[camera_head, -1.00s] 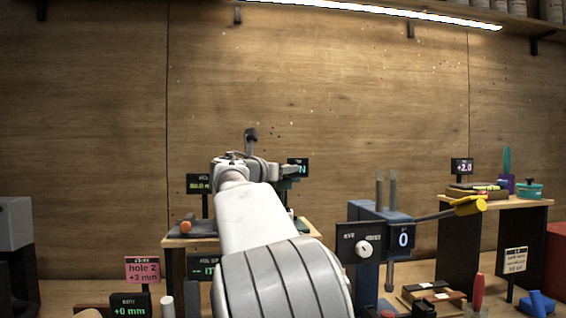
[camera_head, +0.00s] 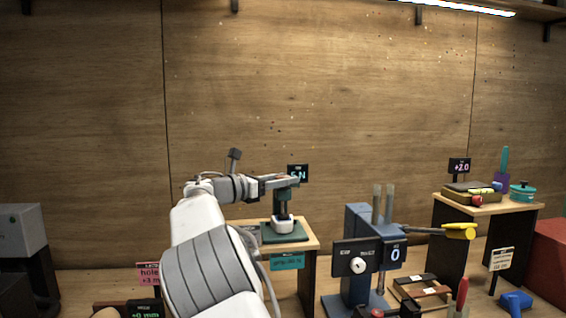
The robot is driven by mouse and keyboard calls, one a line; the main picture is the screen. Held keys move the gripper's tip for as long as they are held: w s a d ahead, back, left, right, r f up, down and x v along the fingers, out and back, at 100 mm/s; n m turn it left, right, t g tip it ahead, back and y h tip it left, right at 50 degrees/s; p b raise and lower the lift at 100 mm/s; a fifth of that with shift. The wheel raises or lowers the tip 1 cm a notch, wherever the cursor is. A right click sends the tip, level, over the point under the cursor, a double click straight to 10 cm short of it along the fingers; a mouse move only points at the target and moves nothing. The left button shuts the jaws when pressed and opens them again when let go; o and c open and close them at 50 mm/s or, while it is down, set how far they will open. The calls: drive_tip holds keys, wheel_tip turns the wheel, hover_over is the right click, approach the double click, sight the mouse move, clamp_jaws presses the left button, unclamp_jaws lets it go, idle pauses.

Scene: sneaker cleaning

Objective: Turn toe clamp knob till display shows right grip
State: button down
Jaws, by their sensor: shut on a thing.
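The toe clamp (camera_head: 283,204) is a dark green upright on a green base plate (camera_head: 270,237), with a whitish shoe-like piece (camera_head: 284,225) under it. My gripper (camera_head: 285,183) lies level at the top of the clamp, shut on its knob. The knob itself is mostly hidden by the fingers. A small black display (camera_head: 298,173) stands just behind the gripper. It shows green characters ending in "N"; the gripper partly covers the number, so I cannot read it surely.
The clamp stands on a small wooden table (camera_head: 312,246). A blue press (camera_head: 361,225) with a dial and a display reading 0 stands close on the right, with a yellow-ended lever (camera_head: 459,231). Another raised table (camera_head: 487,206) with tools is farther right. The wall behind is bare.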

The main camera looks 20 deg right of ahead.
drive_tip(key=shift+d+r+m+g+h+p, duration=0.15)
drive_tip(key=shift+m+g+p, duration=0.95)
drive_tip(key=shift+p, duration=2.3)
drive_tip(key=shift+a+r+m+g+h+p, duration=0.15)
drive_tip(key=shift+m+g+p, duration=0.35)
drive_tip(key=shift+g+p, duration=2)
drive_tip(key=p, duration=0.3)
drive_tip(key=m+p, duration=0.1)
drive_tip(key=p, duration=0.2)
drive_tip(key=shift+d+f, duration=0.1)
drive_tip(key=shift+f, duration=0.15)
drive_tip(key=shift+f+m+g+p, duration=0.3)
drive_tip(key=shift+m+p, duration=0.1)
drive_tip(key=shift+p, duration=0.7)
drive_tip(key=shift+c, duration=1.5)
unclamp_jaws()
drive_tip(key=shift+r, duration=0.1)
drive_tip(key=shift+a+r, duration=0.1)
drive_tip(key=shift+a, duration=0.1)
